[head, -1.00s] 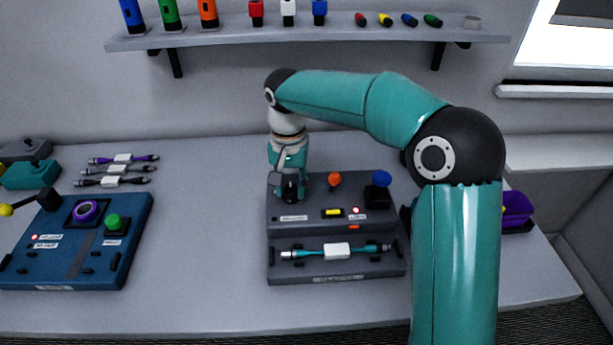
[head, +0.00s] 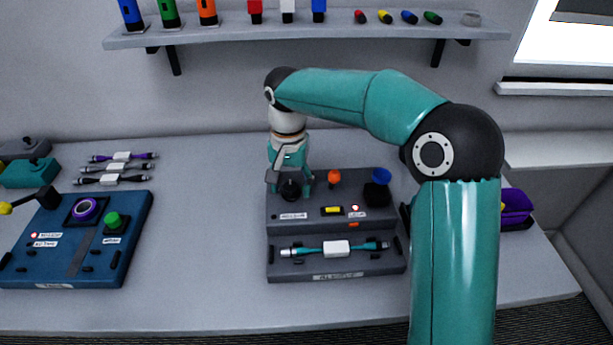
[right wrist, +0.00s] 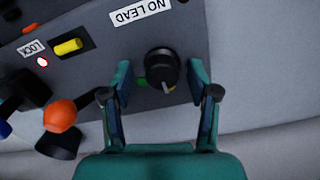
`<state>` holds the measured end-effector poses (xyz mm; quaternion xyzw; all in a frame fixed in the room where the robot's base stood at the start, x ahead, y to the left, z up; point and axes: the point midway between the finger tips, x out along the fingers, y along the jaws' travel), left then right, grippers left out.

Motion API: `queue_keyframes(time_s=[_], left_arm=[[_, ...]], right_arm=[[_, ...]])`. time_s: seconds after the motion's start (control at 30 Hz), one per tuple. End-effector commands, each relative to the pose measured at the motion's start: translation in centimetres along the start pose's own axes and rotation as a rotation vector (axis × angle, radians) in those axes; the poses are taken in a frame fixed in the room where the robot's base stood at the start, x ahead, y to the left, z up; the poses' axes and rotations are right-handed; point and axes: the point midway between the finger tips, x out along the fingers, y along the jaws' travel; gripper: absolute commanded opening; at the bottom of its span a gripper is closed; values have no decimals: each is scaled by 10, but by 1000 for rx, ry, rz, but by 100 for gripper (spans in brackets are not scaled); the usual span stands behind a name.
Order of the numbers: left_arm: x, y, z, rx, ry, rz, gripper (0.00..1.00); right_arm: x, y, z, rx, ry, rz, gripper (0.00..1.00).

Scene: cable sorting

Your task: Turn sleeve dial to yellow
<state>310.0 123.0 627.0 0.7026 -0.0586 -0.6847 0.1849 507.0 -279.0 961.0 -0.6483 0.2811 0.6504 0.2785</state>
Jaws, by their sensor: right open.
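The black sleeve dial (right wrist: 163,66) sits on the upper step of the grey station (head: 320,231), and in the head view it shows under my right gripper (head: 289,183). A light pointer mark shows on the dial, and a small green patch lies beside it in the right wrist view. A yellow window (head: 332,211) is on the panel; it also shows in the right wrist view (right wrist: 68,47). My right gripper is open, with one finger on each side of the dial and gaps between. My left gripper is not in view.
An orange knob (head: 334,177) and a blue-topped black control (head: 379,188) stand right of the dial. A teal cable with a white block (head: 337,249) lies on the lower step. A blue station (head: 69,268) is at left. The table between the stations is clear.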

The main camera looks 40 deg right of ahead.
Motion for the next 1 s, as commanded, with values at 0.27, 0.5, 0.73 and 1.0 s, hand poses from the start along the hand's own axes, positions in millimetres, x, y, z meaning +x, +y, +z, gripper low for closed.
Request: queue_keyframes(time_s=[0.27,0.5,0.73,1.0], left_arm=[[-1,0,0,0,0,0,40],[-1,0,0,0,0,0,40],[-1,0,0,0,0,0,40],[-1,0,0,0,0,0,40]], right_arm=[[-12,-1,0,0,3,-4,60],[-55,-1,0,-1,5,-6,60],[-98,0,1,0,3,-3,60],[-118,1,2,-1,0,1,60]])
